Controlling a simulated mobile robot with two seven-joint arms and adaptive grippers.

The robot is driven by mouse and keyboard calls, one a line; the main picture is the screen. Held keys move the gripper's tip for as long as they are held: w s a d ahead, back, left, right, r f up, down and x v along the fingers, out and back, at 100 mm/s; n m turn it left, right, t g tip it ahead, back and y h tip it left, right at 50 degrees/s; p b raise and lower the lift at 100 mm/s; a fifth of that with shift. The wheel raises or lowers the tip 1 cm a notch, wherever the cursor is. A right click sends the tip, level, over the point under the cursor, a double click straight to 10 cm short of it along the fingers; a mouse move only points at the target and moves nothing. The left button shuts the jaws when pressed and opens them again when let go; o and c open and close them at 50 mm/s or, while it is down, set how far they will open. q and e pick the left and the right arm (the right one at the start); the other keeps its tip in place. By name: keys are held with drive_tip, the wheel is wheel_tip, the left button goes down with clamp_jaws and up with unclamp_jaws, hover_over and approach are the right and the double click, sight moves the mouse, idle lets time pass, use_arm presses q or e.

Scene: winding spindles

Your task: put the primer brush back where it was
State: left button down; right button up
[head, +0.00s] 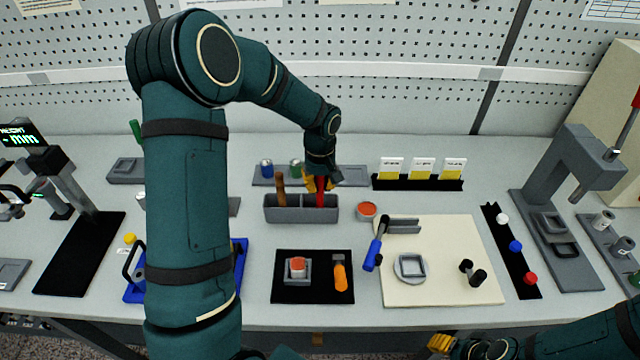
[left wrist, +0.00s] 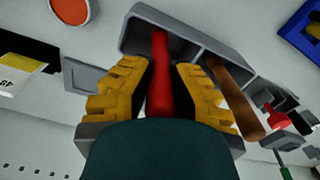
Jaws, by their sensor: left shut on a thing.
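The red-handled brush, which I take for the primer brush (head: 320,199), stands in the right compartment of a grey two-part holder (head: 285,215). My left gripper (head: 319,182) is above the holder, shut on the red handle. In the left wrist view the red handle (left wrist: 160,60) runs between the yellow fingers into the holder (left wrist: 188,38). The brush's lower end is hidden by the holder's wall. A brown-handled tool (head: 281,190) leans in the left compartment. My right gripper (head: 441,343) is at the bottom right edge, partly out of frame, its opening unclear.
An orange-filled round dish (head: 367,209) stands just right of the holder. Blue and green jars (head: 266,168) stand behind it. In front lie a black mat (head: 312,296) and a cream board (head: 440,292) with a blue-handled tool (head: 374,254). A grey press (head: 570,165) stands at right.

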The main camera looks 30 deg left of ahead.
use_arm(q)
drive_tip(key=shift+f, duration=0.15)
drive_tip(key=c, duration=1.1)
unclamp_jaws()
drive_tip(key=shift+o, duration=0.2)
wheel_tip(320, 180, up, 12)
drive_tip(key=shift+r+p, duration=0.15)
drive_tip(key=shift+p, duration=0.3)
